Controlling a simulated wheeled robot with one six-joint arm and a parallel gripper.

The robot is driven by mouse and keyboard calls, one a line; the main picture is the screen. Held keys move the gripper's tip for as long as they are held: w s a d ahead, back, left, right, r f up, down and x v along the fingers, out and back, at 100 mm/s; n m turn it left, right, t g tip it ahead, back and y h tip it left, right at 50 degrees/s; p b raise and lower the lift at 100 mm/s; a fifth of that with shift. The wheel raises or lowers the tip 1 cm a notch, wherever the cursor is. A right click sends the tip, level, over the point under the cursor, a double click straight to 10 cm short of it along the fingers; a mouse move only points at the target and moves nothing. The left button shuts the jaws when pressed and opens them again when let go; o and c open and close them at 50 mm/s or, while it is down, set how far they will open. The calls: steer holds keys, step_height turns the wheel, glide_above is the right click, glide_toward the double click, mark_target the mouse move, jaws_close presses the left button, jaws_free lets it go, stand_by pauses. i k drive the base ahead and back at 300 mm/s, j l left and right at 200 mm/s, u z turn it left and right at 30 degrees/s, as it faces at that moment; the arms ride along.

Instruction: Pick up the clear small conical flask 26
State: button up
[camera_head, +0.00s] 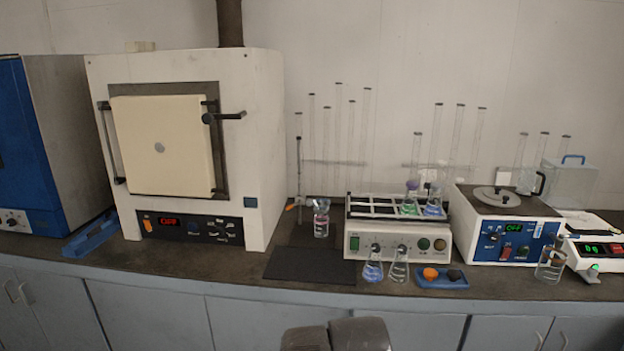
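A clear small conical flask (398,267) stands upright on the dark bench top, in front of the shaker. It looks empty, and no number can be read on it. A similar flask with blue liquid (373,267) stands just to its left, very close to it. Two grey rounded parts of my arm show at the bottom edge, below the bench front and well apart from the flasks. My gripper's fingers cannot be seen.
The shaker (385,244) holds flasks with green and blue contents in its rack. A blue tray (430,284) with orange and black pieces lies right of the clear flask. A beaker (550,266) stands farther right. A dark mat (308,266) lies left, with bare bench in front.

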mark_target(372, 272)
steer(key=i+l+u, duration=0.1)
steer(key=l, duration=0.35)
steer(key=i+l+u, duration=0.1)
steer(key=l, duration=0.3)
steer(key=i+l+u, duration=0.1)
steer(key=l, duration=0.35)
steer(key=i+l+u, duration=0.1)
steer(key=l, duration=0.4)
steer(key=i, duration=0.1)
